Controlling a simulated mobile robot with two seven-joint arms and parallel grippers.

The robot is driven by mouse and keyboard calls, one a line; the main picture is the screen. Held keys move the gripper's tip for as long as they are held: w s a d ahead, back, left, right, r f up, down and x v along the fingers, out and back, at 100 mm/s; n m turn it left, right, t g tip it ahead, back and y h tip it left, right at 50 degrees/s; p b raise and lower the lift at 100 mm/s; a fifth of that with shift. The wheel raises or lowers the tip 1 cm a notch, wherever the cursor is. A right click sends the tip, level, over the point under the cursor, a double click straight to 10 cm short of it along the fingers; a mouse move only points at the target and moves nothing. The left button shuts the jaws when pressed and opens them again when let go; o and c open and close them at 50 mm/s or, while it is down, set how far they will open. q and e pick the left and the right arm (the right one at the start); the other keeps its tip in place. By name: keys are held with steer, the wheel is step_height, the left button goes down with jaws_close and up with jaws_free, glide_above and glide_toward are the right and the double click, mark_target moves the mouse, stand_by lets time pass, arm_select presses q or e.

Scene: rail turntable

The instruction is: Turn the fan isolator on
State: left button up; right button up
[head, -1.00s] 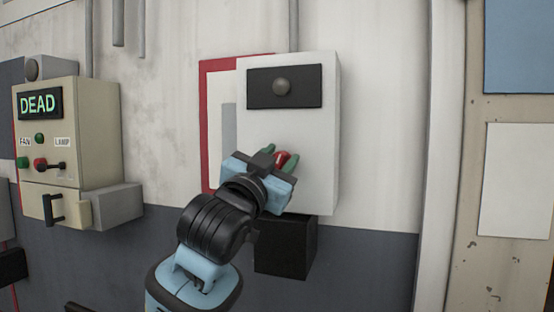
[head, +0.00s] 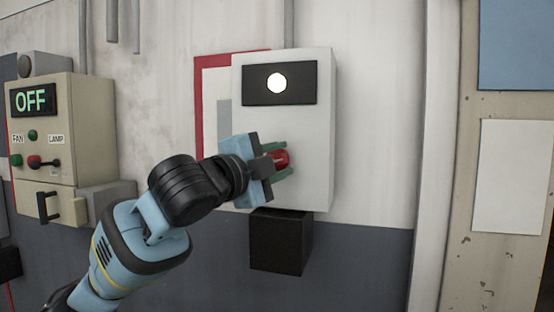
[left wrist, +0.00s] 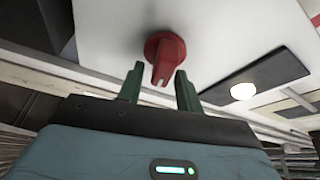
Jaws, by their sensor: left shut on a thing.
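The fan isolator appears to be the white box (head: 311,128) on the wall, with a red rotary knob (head: 282,158) on its front. A black panel (head: 255,84) above the knob holds a round lamp (head: 277,83), lit white. My left gripper (head: 286,161) is at the box front, shut on the red knob, with one green finger on either side. In the left wrist view the knob (left wrist: 165,52) shows between and beyond the fingertips (left wrist: 160,78); its pointer faces the gripper. The lit lamp (left wrist: 243,91) shows there too. My right gripper is not in view.
A black block (head: 280,240) sits below the white box.

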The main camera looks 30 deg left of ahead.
arm_select(q)
steer(key=shift+f+m+g, duration=0.2)
steer(key=shift+m+g, duration=0.4)
steer(key=shift+m, duration=0.9)
steer(key=shift+d, duration=0.1)
jaws_close()
steer(key=o, duration=0.6)
jaws_free()
steer(key=shift+a, duration=0.2)
steer(key=shift+s, duration=0.1)
steer(key=shift+s+a+r, duration=0.1)
steer(key=shift+s+a, duration=0.1)
steer(key=shift+s, duration=1.1)
steer(key=shift+s+a, duration=0.2)
steer(key=shift+s, duration=1.1)
steer(key=shift+s+a+r, duration=0.1)
steer(key=shift+s+a, duration=0.1)
steer(key=shift+s, duration=1.1)
steer(key=shift+f, duration=0.15)
